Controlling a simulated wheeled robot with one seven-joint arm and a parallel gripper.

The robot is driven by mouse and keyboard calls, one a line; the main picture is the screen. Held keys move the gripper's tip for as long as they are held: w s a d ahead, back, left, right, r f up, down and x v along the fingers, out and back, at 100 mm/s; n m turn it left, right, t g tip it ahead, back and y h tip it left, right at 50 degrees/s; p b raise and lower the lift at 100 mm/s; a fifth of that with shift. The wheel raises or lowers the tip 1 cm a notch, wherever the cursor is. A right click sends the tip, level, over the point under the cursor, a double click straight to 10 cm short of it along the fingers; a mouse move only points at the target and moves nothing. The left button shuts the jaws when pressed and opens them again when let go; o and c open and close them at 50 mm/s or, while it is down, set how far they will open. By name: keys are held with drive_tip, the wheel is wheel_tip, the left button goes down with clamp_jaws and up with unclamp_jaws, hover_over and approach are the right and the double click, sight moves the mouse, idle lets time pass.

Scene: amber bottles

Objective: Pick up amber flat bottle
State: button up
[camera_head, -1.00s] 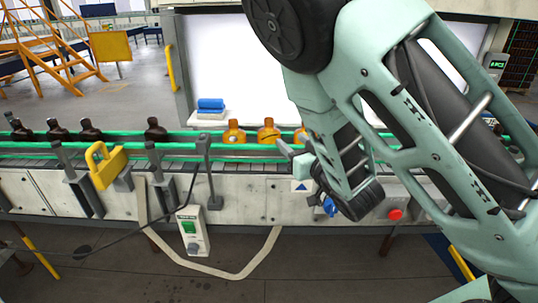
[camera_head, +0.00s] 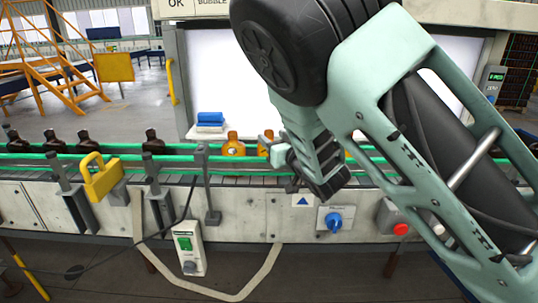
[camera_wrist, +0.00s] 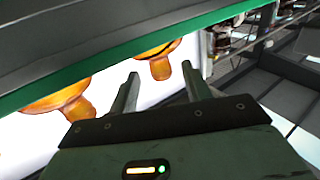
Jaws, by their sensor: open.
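Amber bottles stand on the green-railed conveyor. In the head view one amber bottle (camera_head: 233,146) is in clear view, and another amber bottle (camera_head: 264,144) is partly hidden by my gripper (camera_head: 274,148). The wrist view shows two amber bottles, one amber bottle (camera_wrist: 60,102) left of the fingers and one amber bottle (camera_wrist: 156,64) ahead, its neck lined up between the fingertips. My gripper (camera_wrist: 160,73) is open with nothing held. I cannot tell whether the fingers touch the bottle.
Dark bottles (camera_head: 87,142) stand further left on the conveyor. The green rail (camera_head: 110,150) runs along its edge. A yellow padlock-shaped fixture (camera_head: 101,180) and a grey post (camera_head: 205,185) stand at the front. Blue blocks (camera_head: 210,118) lie behind.

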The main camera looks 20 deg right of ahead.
sight(272, 134)
drive_tip(key=shift+w+a+r, duration=0.1)
drive_tip(key=shift+w+a, duration=0.1)
drive_tip(key=shift+w, duration=0.6)
drive_tip(key=shift+w+a, duration=0.15)
drive_tip(key=shift+w, duration=0.6)
drive_tip(key=shift+c, duration=0.3)
clamp_jaws()
drive_tip(key=shift+r, duration=0.1)
